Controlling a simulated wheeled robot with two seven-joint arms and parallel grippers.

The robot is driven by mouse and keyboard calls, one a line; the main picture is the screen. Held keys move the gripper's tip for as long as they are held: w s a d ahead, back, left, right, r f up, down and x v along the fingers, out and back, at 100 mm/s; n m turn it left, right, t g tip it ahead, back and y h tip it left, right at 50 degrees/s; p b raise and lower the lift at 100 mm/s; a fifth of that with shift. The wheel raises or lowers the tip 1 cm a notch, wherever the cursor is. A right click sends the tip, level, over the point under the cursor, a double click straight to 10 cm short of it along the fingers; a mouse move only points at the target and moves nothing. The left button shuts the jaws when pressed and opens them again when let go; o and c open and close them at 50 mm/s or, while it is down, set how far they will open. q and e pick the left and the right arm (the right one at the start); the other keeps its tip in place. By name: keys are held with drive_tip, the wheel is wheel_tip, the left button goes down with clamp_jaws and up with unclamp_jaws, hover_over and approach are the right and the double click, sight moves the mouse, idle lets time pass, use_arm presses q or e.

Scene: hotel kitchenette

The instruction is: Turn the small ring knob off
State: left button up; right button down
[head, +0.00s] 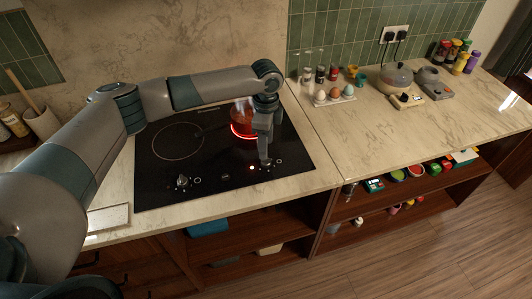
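The black glass cooktop (215,190) is set in the marble counter. A ring (243,136) glows red at its back right, partly hidden by my gripper. A reddish, see-through shape stands over this ring; I cannot tell exactly what it is. A larger dark ring (178,141) is at the left. One knob (181,182) stands at the front left edge. A second knob (265,164) is at the front right, with a small lit dot beside it. My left gripper (265,157) points down right at this second knob; its finger gap and any contact are unclear. My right gripper is out of view.
An egg tray (334,99), small jars and an egg cooker (396,78) stand on the counter to the right. Spice bottles (455,54) are at the far right. A pale board (108,218) lies at the front left. Open shelves are below.

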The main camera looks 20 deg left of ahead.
use_arm(q)
wheel_tip(320, 180, down, 7)
drive_tip(key=shift+r+p, duration=0.2)
drive_tip(key=shift+p, duration=0.8)
drive_tip(key=c, duration=1.1)
